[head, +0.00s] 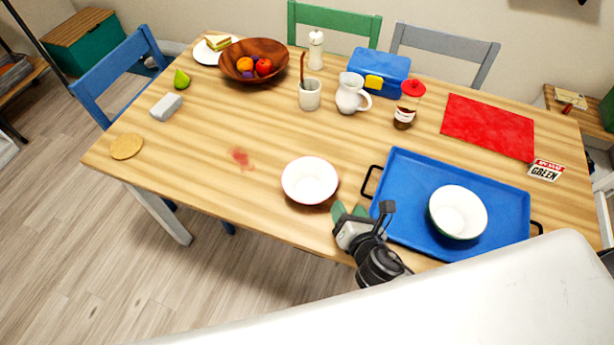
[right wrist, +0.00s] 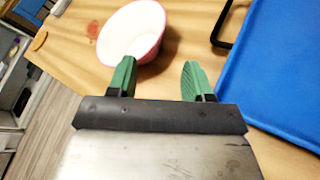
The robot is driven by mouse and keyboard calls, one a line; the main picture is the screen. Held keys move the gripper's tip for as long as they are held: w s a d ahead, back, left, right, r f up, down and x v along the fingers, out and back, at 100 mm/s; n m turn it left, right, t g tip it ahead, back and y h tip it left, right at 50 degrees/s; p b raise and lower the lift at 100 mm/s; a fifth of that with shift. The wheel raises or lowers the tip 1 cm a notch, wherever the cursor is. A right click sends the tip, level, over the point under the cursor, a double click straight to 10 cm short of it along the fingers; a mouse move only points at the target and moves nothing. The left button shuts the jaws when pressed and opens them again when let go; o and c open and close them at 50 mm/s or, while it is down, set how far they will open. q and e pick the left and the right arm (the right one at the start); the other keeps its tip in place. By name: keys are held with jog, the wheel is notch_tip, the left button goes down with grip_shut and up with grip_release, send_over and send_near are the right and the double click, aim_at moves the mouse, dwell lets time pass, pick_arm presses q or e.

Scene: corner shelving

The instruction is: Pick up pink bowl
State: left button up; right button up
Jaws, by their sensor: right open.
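The pink bowl (head: 310,181) stands upright on the table near its front edge, with a white inside and a pink outer wall. It also shows in the right wrist view (right wrist: 133,31), past the left finger. My right gripper (head: 350,212) is open and empty, just right of and in front of the bowl. In the right wrist view my green fingertips (right wrist: 159,78) are spread apart, with bare table between them. The left fingertip overlaps the bowl's lower rim in that picture; I cannot tell whether they touch. My left gripper is not in view.
A blue tray (head: 405,169) with black handles holds a white-and-green bowl (head: 458,212), right of my gripper. A red stain (head: 241,158) lies left of the pink bowl. A mug (head: 310,94), pitcher (head: 350,94) and fruit bowl (head: 281,52) stand farther back. The table's left middle is mostly clear.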

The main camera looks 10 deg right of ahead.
jog(key=x, duration=0.3)
jog(key=shift+w, duration=0.3)
jog(key=x, duration=0.4)
jog(key=shift+w+a+r+p, duration=0.15)
jog(key=shift+w+p, duration=0.1)
jog(key=shift+p, duration=0.15)
jog(key=shift+w+f, duration=0.2)
jog(key=shift+w, duration=0.05)
jog(key=shift+c, duration=1.6)
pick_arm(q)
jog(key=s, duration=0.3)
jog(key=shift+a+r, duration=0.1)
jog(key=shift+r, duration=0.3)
pick_arm(e)
grip_shut()
